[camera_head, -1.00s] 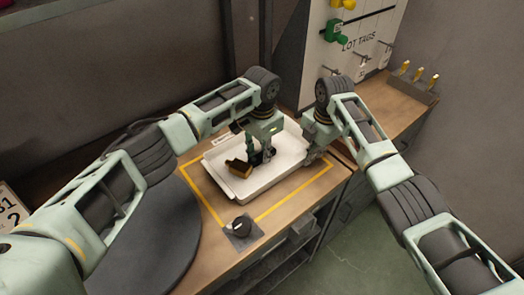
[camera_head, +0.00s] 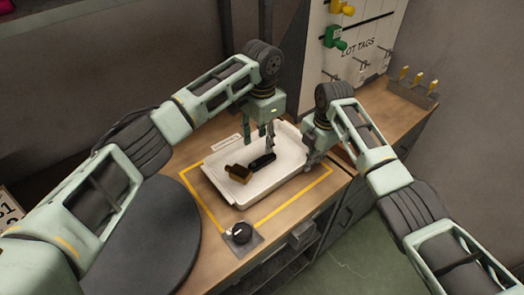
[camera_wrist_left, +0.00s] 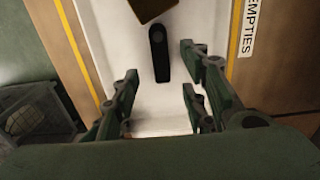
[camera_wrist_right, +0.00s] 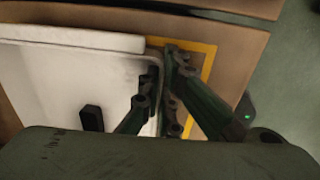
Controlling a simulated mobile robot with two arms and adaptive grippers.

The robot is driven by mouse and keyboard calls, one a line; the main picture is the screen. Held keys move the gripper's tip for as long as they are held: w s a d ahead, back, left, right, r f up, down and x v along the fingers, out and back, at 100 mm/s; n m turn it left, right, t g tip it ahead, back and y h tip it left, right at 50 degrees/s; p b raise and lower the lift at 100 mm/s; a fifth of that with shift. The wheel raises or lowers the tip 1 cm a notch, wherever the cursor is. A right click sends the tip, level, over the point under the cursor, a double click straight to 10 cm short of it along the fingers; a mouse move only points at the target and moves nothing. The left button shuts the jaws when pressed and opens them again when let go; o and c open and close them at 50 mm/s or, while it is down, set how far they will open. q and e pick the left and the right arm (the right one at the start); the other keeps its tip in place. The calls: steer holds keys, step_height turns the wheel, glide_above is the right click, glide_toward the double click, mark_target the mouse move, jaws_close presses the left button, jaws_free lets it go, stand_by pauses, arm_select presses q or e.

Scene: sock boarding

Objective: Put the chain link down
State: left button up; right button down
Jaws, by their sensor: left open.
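The dark, rounded chain link (camera_head: 263,161) lies flat in the white tray (camera_head: 215,171), beside a brown block. In the left wrist view the link (camera_wrist_left: 159,55) lies beyond the fingertips, clear of them. My left gripper (camera_head: 266,136) is open and empty, above the tray behind the link. Its spread fingers (camera_wrist_left: 158,70) also show in the left wrist view. My right gripper (camera_head: 311,157) is at the tray's right edge. In the right wrist view its fingers (camera_wrist_right: 160,82) are on both sides of the tray rim, shut on it.
The brown block (camera_head: 239,173) sits in the tray's left part. Yellow tape (camera_head: 281,209) frames the tray on the wooden bench. A lot tags board (camera_head: 350,60) stands behind.

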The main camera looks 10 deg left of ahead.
arm_select(q)
steer(key=shift+r, duration=2.2)
arm_select(e)
steer(key=c, duration=1.9)
jaws_free()
steer(key=shift+o, duration=0.2)
arm_select(q)
steer(key=shift+f, duration=0.1)
arm_select(e)
step_height(320, 180, up, 12)
steer(key=shift+s+d, duration=0.35)
steer(key=shift+d, duration=0.05)
